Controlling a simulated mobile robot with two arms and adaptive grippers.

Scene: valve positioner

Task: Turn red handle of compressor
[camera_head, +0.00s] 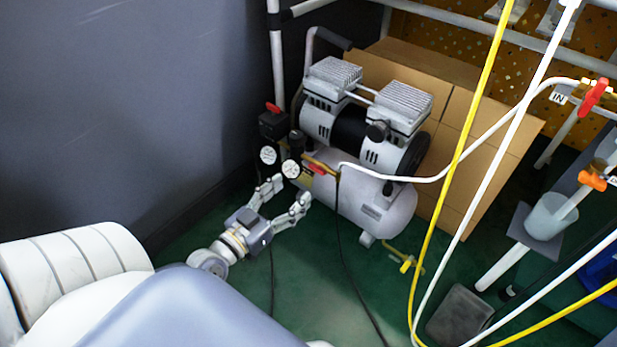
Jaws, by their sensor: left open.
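The compressor (375,205) stands on the green floor in the middle, with a silver tank and two finned motor heads on top. A small red handle (316,168) sits at the front of the tank, beside two round gauges (290,169). Another small red part (273,107) tops the black box at its left. My left gripper (288,192) is just below and left of the gauges, its two fingers spread apart and pointing up at them. It holds nothing that I can see. Whether a finger touches the compressor I cannot tell. My right gripper is out of view.
A white hose (430,179) runs from the compressor to the right. Yellow and white hoses hang across the right side. A cardboard box (470,165) stands behind the compressor. A dark wall (130,90) is at left. A black cable (350,270) crosses the floor.

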